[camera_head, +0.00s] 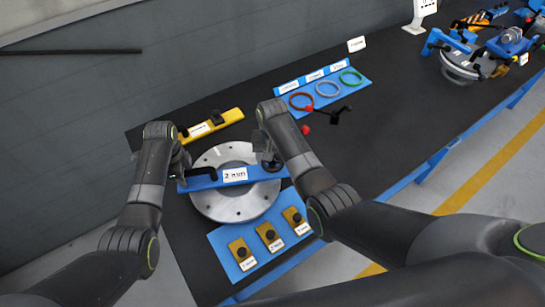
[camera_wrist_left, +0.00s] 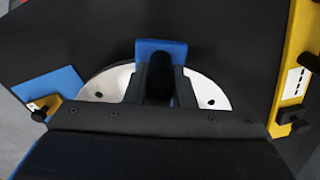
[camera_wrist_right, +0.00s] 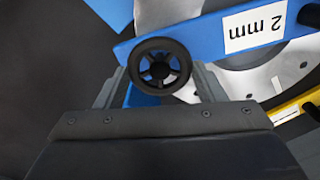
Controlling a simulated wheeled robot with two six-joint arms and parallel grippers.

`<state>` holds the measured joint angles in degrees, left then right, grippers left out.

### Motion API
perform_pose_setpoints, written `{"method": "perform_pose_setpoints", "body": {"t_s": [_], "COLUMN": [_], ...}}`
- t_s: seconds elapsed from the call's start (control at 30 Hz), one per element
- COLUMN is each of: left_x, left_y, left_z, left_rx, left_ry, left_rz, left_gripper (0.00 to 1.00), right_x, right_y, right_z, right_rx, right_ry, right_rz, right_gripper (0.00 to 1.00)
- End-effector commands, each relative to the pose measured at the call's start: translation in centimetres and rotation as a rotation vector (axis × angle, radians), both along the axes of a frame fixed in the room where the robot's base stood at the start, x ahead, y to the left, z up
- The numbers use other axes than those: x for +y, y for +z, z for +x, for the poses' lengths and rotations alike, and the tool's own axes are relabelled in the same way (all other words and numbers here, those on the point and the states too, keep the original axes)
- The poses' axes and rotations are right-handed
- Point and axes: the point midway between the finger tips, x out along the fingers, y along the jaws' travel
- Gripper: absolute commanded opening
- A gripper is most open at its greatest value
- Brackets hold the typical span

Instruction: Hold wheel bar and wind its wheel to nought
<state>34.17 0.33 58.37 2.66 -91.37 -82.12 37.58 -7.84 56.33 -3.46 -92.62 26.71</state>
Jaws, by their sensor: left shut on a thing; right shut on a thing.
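The blue wheel bar (camera_head: 255,173) with its "2 mm" label lies across the round grey metal flange (camera_head: 240,207). It also shows in the right wrist view (camera_wrist_right: 205,35). My left gripper (camera_head: 186,172) is at the bar's left end, shut on a black grip (camera_wrist_left: 159,80) there; the blue bar end (camera_wrist_left: 160,46) shows just beyond. My right gripper (camera_head: 271,160) is at the bar's right end, its fingers on either side of the black spoked handwheel (camera_wrist_right: 160,68), shut on it. No scale or pointer on the wheel is readable.
A blue plate (camera_head: 225,238) with yellow knobbed blocks lies in front of the flange. A yellow bar (camera_head: 228,117) lies behind it. A blue board (camera_head: 350,91) with red, grey and green rings and a black red-tipped tool (camera_head: 335,115) lie to the right.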

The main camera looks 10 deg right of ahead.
Motion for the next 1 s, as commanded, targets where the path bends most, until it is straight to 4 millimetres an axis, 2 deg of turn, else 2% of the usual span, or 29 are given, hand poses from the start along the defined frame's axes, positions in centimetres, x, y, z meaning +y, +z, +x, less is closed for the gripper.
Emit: {"method": "perform_pose_setpoints", "body": {"t_s": [0.27,1.0], "left_x": [0.04,0.05], "left_y": [-0.06,-0.07], "left_z": [-0.05,-0.05], "left_rx": [0.001,0.001], "left_ry": [0.000,-0.001], "left_rz": [0.001,0.001], "left_gripper": [0.00,0.00], "right_x": [0.04,0.18], "right_y": [0.04,0.08], "right_z": [0.06,0.04], "right_rx": [0.000,-0.001], "right_ry": [0.153,0.845], "right_rz": [-0.001,-0.001], "right_gripper": [0.40,0.40]}}
